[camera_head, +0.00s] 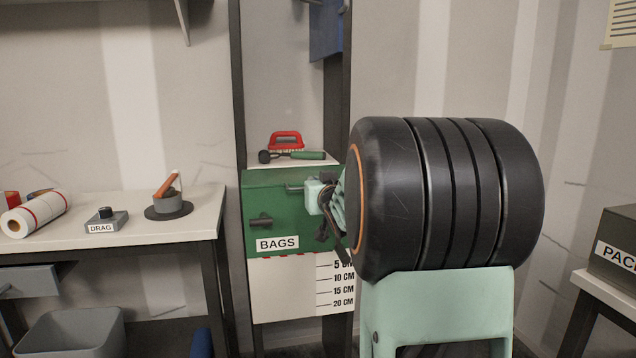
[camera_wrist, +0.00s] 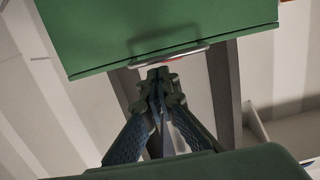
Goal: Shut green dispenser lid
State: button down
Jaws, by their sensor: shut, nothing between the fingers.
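The green dispenser (camera_head: 290,212) is labelled BAGS and stands between dark posts. It has a dark knob on its front and a metal bar handle near its top right. In the wrist view a flat green panel of it (camera_wrist: 180,28) fills the top, with a metal bar handle (camera_wrist: 165,55) along its edge. I cannot tell how far the lid stands open. My gripper (camera_head: 322,232) is at the dispenser's right side, partly hidden by my arm. In the wrist view my gripper (camera_wrist: 159,76) is shut and empty, its tips close to the handle; contact is unclear.
A red-handled brush (camera_head: 286,141) and a green-handled tool lie on a shelf above the dispenser. A bench (camera_head: 140,228) at left holds a paper roll, a DRAG block and a grey pot. A grey box (camera_head: 615,250) stands at right. My arm hides the area right of the dispenser.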

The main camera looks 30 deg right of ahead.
jog(key=s+a+f, duration=0.1)
jog(key=s+a, duration=0.1)
jog(key=s, duration=0.6)
jog(key=shift+s+a+f, duration=0.25)
jog(key=shift+s+f, duration=0.05)
